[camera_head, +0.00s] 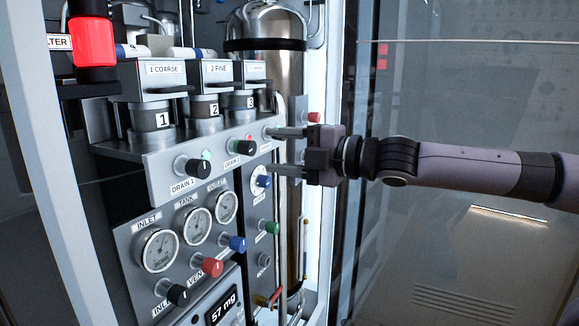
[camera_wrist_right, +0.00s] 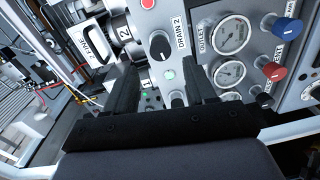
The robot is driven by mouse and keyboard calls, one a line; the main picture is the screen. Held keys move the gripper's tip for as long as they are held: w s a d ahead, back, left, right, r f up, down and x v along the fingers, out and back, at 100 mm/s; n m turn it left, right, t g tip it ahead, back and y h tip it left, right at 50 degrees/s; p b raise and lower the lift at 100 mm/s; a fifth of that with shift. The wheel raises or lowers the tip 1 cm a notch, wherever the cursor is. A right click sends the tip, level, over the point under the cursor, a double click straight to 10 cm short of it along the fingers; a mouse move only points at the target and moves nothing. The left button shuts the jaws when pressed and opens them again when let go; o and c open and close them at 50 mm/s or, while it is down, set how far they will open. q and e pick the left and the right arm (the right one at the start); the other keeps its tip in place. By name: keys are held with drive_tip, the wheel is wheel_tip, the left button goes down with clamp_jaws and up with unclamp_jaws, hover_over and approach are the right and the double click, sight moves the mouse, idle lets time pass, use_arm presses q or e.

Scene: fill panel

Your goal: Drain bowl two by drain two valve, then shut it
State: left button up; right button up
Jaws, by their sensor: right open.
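The drain 2 valve is a black knob (camera_head: 242,147) with a red lamp beside it, on the sloped panel below the filters; in the right wrist view its knob (camera_wrist_right: 160,46) sits beside the "DRAIN 2" label, beyond my fingertips. Bowl two (camera_head: 204,106) hangs under the "2 FINE" head and also carries a "2" in the wrist view (camera_wrist_right: 125,58). My right gripper (camera_head: 274,151) is open and empty, to the right of the drain 2 knob and apart from it. Its two fingers (camera_wrist_right: 162,84) frame a green lamp and a partly hidden knob in the wrist view. My left gripper is out of view.
The drain 1 knob (camera_head: 195,167) with a green lamp is left of drain 2. Gauges (camera_head: 158,250) and red (camera_head: 212,267), blue and black knobs lie below. A metal tank (camera_head: 268,80) stands behind. A white frame post (camera_head: 45,170) bounds the left.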

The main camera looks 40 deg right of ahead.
drive_tip(key=shift+s+d+b, duration=0.3)
drive_tip(key=shift+s+b, duration=0.25)
drive_tip(key=shift+s, duration=0.05)
idle(0.3)
